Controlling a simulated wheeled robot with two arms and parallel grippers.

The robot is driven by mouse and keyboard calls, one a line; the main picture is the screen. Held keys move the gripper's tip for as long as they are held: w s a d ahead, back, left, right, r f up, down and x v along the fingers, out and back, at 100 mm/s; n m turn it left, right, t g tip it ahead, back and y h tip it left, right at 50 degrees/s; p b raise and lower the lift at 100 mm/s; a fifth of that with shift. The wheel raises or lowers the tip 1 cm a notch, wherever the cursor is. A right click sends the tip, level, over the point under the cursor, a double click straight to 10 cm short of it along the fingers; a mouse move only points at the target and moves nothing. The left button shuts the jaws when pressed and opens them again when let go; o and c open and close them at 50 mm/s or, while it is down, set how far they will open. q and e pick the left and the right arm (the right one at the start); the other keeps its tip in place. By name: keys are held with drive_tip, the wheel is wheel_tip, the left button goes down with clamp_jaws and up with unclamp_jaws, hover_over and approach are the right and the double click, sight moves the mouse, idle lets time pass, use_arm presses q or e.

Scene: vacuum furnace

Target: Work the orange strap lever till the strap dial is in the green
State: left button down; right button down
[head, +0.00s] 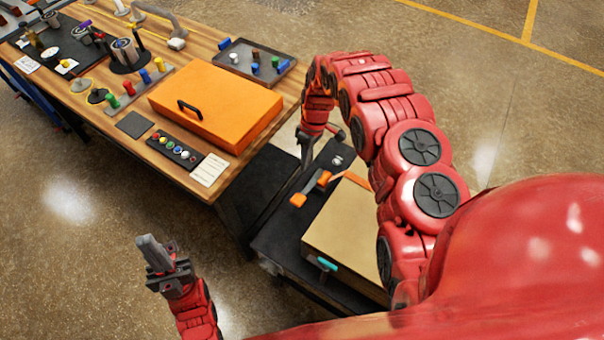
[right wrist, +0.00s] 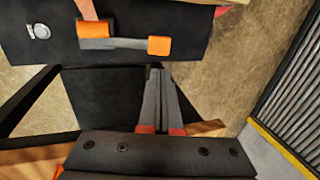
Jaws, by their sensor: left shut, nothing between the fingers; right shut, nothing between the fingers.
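The strap lever (head: 311,187) has a grey arm and an orange end (head: 299,199). It lies on the black surface beside a tan box, and the right wrist view shows its orange end (right wrist: 158,46) too. An orange strap (head: 350,180) runs from it onto the box. The strap dial (right wrist: 39,31) is a small pale disc left of the lever in the right wrist view; its reading is too small to tell. My right gripper (right wrist: 156,70) is shut and empty, its tips just short of the lever and apart from it. My left gripper (head: 150,243) is shut and empty, away from the lever.
The tan box (head: 345,222) stands on a black cart (head: 275,238), with a teal-handled piece (head: 327,263) at its front. A wooden workbench (head: 110,110) at left carries an orange case (head: 215,107), a button strip and several small parts. Open floor lies around my left gripper.

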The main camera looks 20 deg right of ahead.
drive_tip(key=p, duration=0.2)
hover_over(297, 198)
drive_tip(key=d, duration=0.1)
drive_tip(key=f, duration=1)
drive_tip(key=shift+w+d, duration=0.15)
drive_tip(key=shift+w, duration=0.25)
drive_tip(key=shift+b+x, duration=0.35)
drive_tip(key=shift+x, duration=0.9)
